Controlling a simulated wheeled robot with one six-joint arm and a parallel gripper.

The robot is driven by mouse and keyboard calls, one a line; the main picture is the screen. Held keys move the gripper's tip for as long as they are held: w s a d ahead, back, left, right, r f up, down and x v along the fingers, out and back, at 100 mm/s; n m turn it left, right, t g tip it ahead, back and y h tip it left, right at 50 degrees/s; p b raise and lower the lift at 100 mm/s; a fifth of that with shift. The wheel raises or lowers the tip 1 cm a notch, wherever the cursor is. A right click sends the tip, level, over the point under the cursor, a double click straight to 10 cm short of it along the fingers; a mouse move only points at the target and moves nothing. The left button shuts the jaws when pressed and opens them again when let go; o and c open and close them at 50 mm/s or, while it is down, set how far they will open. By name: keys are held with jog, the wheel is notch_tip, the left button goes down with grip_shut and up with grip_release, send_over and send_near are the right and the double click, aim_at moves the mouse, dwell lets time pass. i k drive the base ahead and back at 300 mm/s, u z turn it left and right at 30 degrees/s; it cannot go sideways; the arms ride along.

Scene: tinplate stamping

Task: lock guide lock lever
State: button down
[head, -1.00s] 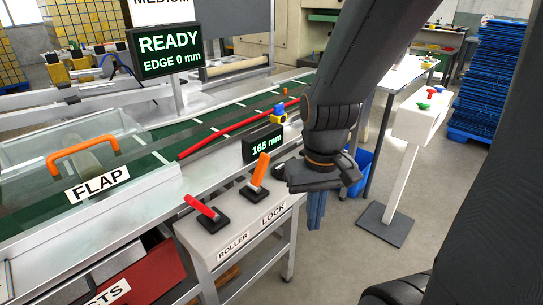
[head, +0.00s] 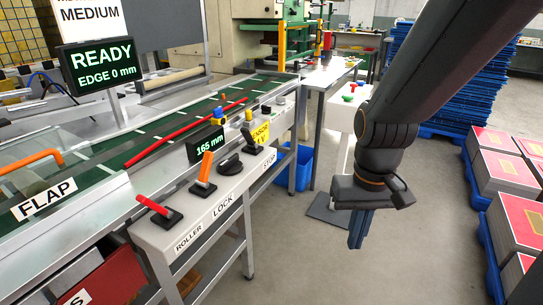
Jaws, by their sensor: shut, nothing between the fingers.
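The lock lever (head: 205,172) has an orange handle on a black base and stands on the grey control panel above the label LOCK (head: 222,206). Its handle leans slightly to the right at the top. My gripper (head: 357,230) hangs with its fingers pointing down, to the right of the panel over the floor. It is shut and empty, well apart from the lever. The guide's display (head: 207,143) reads 165 mm, behind the lever.
A red roller lever (head: 159,211) stands left of the lock lever, and a black knob (head: 230,164) right of it. A yellow-topped lever (head: 248,139) is farther right. The flap (head: 45,198) is at left. Red-topped stacks (head: 497,173) stand at right. The floor below my gripper is clear.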

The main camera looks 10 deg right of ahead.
aim_at(202, 182)
jog(key=z, duration=0.6)
jog(key=k, duration=0.85)
jog(key=z, duration=0.6)
jog(key=i, duration=0.55)
jog(key=u, duration=0.45)
jog(key=i, duration=1.2)
jog(key=u, duration=1.25)
jog(key=i, duration=0.45)
jog(key=u, duration=0.25)
